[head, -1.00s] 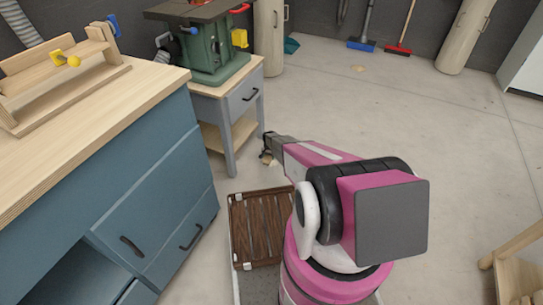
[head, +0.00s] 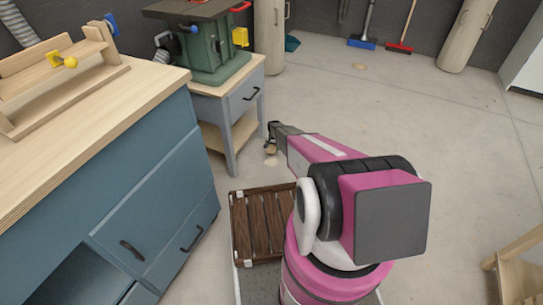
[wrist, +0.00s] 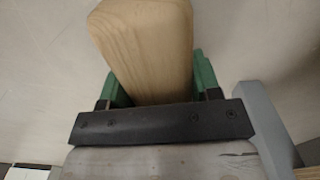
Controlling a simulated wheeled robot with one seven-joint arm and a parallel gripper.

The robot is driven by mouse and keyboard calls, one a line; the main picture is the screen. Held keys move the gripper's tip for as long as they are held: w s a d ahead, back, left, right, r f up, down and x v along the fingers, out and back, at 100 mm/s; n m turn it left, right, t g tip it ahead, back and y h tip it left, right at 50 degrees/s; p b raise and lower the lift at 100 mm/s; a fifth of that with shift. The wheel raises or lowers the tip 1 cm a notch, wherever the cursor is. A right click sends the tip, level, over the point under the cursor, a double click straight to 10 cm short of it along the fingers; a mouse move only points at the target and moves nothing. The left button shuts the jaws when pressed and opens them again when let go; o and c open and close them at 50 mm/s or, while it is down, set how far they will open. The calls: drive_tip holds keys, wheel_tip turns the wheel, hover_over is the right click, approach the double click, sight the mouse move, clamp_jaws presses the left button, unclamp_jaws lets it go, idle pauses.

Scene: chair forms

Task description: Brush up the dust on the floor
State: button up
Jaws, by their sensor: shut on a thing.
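My gripper (head: 271,134) is low over the floor beside the small side table, its tip partly dark and small in the head view. In the wrist view my gripper (wrist: 158,80) has its green fingers shut on a pale wooden piece (wrist: 145,40), which looks like a brush handle; no bristles show there. A small tan part (head: 270,148) shows under the jaws in the head view. A pale dust patch (head: 271,161) lies on the floor just below it. Another tan dust patch (head: 359,66) lies farther back on open floor.
The side table (head: 228,110) with a green machine (head: 212,50) stands close left of my gripper. A blue cabinet (head: 150,200) fills the left. A blue broom (head: 361,43), red broom (head: 399,47) and teal dustpan (head: 291,43) are at the back wall.

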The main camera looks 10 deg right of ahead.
drive_tip(key=shift+r, duration=1.95)
